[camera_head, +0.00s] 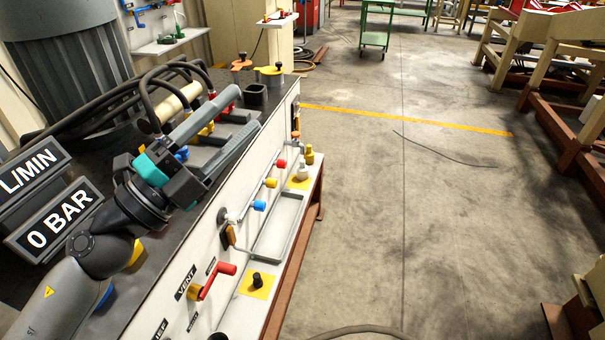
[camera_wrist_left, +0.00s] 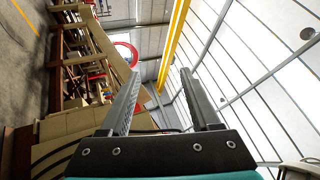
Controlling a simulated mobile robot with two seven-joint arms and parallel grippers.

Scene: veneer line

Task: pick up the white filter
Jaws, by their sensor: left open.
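A cream-white cylinder (camera_head: 178,102), which looks like the white filter, lies slanted over the dark bench top among black hoses. It is just beyond my left gripper (camera_head: 246,110), and its near end is partly hidden by a hose and the gripper. I cannot tell how far apart they are in depth. My left gripper is open, with its two long grey fingers spread and pointing to the upper right. In the left wrist view the gap between the fingers (camera_wrist_left: 163,84) is empty, and no filter shows there. My right gripper is not in view.
Black hoses (camera_head: 100,105) and coloured fittings crowd the bench behind the gripper. A white front panel (camera_head: 215,240) carries a red lever (camera_head: 217,281) and several coloured knobs. A grey shallow tray (camera_head: 278,226) is on the ledge. The concrete floor (camera_head: 400,220) to the right is mostly clear.

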